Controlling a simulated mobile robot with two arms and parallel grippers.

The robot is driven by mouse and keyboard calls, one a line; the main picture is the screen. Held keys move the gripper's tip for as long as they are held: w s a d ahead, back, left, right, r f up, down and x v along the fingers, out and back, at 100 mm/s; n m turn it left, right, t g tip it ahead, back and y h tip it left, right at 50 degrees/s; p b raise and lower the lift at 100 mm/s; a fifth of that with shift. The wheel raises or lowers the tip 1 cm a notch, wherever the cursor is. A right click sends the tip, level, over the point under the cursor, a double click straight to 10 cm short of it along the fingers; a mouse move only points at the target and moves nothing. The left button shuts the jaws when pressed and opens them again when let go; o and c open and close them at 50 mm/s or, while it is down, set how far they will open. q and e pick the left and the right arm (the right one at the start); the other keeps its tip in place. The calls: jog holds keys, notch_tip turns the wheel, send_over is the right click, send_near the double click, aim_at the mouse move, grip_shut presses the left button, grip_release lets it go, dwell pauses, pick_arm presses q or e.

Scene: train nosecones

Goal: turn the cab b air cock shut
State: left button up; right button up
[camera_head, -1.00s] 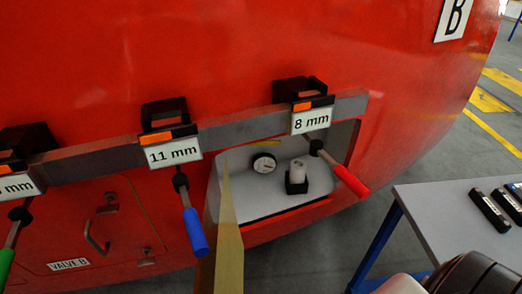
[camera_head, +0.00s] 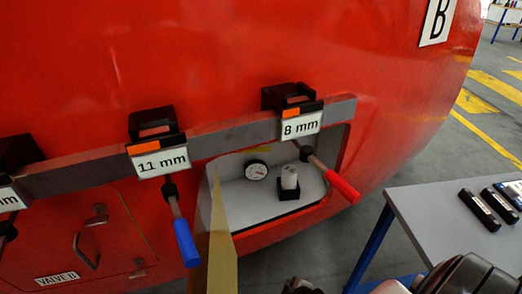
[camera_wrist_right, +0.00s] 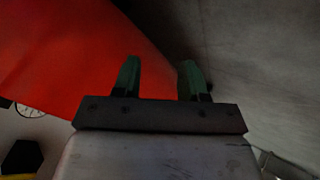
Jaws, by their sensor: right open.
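The open recess (camera_head: 235,210) in the red nosecone holds a round white gauge (camera_head: 257,170) and a pale upright cylinder on a black base (camera_head: 289,186). I cannot tell which part is the air cock; a small yellow piece (camera_head: 258,150) shows at the recess's top edge. My right gripper (camera_wrist_right: 160,78) is open and empty in the right wrist view, its two green fingers apart. The gauge (camera_wrist_right: 30,110) and a black block (camera_wrist_right: 22,158) show at that view's left edge, off to the side of the fingers. My left gripper is not in view.
A grey bar (camera_head: 235,136) crosses above the recess, with tools hanging from it: a red-handled one (camera_head: 341,187) over the recess's right side and a blue-handled one (camera_head: 186,242). A yellowish panel (camera_head: 222,250) stands out at the recess's left. A table (camera_head: 425,215) stands right.

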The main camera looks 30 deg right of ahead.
jog(key=w+d+r+n+t, duration=0.2)
jog(key=w+r, duration=0.4)
jog(key=r, duration=0.2)
jog(key=w+d+r+n+t, duration=0.2)
jog(key=w+d+r+t, duration=0.1)
jog(key=w+r, duration=0.4)
jog(key=n+t, duration=0.5)
send_near(264, 150)
jog(key=w, duration=0.5)
jog(key=w+b, duration=0.1)
jog(key=w, duration=0.4)
jog(key=shift+w+d+r, duration=0.1)
jog(key=shift+w+r, duration=0.1)
jog(key=shift+w, duration=0.2)
grip_shut()
